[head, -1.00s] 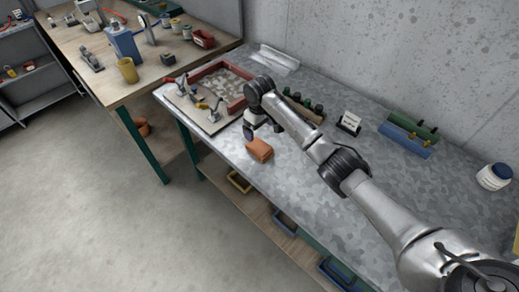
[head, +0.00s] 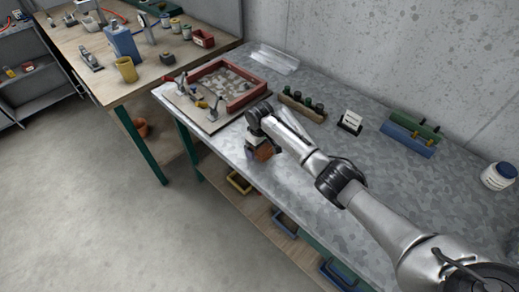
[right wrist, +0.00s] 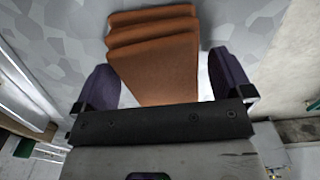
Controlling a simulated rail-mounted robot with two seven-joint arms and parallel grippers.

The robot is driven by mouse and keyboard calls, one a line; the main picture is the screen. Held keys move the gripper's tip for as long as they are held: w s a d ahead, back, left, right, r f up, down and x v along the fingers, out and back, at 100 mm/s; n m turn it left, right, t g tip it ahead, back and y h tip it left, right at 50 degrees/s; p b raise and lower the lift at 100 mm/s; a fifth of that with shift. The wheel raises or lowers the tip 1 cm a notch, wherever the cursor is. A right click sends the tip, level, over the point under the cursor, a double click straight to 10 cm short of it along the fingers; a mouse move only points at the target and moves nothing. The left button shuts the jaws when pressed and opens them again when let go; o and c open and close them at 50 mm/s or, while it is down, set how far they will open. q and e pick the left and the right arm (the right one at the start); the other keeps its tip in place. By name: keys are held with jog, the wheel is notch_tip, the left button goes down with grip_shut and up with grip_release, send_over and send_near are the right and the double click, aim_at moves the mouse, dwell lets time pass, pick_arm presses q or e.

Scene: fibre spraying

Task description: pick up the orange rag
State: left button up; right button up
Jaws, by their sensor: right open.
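The orange rag (right wrist: 155,55) is a folded stack lying on the grey metal bench top. In the head view only part of the rag (head: 264,153) shows, as my right gripper and wrist cover the rest. My right gripper (head: 254,149) is over the rag. In the right wrist view the gripper (right wrist: 165,85) is open, with one dark finger on each side of the rag's near part. I cannot tell whether the fingers touch it. My left gripper is not in view.
A board with clamps (head: 197,105) and a red-framed tray (head: 262,88) lie behind the gripper. A bottle rack (head: 302,107), a small sign (head: 350,121), green and blue blocks (head: 408,140) and a white jar (head: 497,176) stand along the wall. The bench's front edge is close to the rag.

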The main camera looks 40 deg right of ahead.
jog(key=shift+f, duration=0.15)
jog(key=shift+c, duration=0.3)
jog(key=c, duration=1)
jog(key=shift+o, duration=0.2)
notch_tip(320, 180, up, 5)
jog(key=shift+f+p, duration=0.15)
jog(key=shift+p, duration=0.4)
jog(key=s+r+p, duration=0.2)
jog(key=s+r, duration=0.4)
jog(key=s, duration=0.5)
jog(key=shift+s+a+r+p, duration=0.15)
jog(key=shift+s+a+p, duration=0.15)
jog(key=shift+a+p, duration=0.15)
